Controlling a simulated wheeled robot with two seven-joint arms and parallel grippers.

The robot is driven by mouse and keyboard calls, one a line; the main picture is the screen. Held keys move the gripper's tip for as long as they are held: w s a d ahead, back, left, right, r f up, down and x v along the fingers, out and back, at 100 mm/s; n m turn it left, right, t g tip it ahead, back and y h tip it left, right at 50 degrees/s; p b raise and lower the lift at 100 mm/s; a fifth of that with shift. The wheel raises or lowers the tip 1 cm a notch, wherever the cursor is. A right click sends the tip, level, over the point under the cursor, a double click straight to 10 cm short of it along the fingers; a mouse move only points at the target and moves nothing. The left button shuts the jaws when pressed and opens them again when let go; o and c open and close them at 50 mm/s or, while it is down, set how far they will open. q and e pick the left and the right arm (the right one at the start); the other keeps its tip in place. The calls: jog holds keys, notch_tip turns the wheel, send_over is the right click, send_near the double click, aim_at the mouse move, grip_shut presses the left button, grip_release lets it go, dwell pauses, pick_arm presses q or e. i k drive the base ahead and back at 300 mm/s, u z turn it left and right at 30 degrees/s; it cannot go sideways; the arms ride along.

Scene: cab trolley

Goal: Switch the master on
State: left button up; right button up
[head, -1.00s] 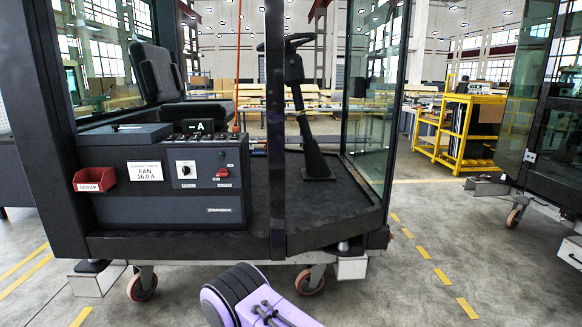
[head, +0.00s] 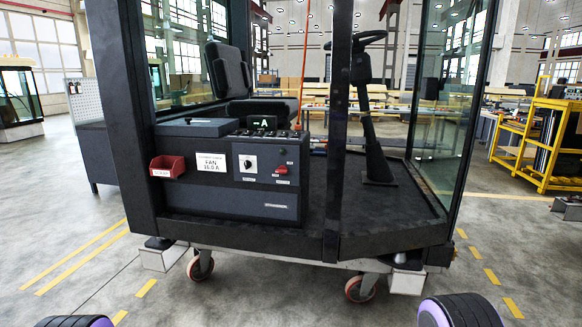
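The cab's dark control console (head: 230,195) stands inside the open cab. On its front is a light plate with a dark rotary knob (head: 247,163). Right of the plate is a small red switch handle (head: 281,170) with a small label under it, too small to read. The red handle looks roughly level. Neither gripper is in view. Only rounded black and purple parts of my arms show at the bottom left and bottom right edges, well apart from the console.
A red scrap bin (head: 167,167) and a white "FAN 16.0 A" card (head: 211,162) are on the console front. A dark cab post (head: 337,130) stands right of the switch. A seat (head: 228,70) and steering wheel (head: 358,42) are behind. Floor before the cab is clear.

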aim_at(282, 170)
jog(key=z, duration=0.1)
jog(key=i, duration=1.15)
jog(key=z, duration=0.4)
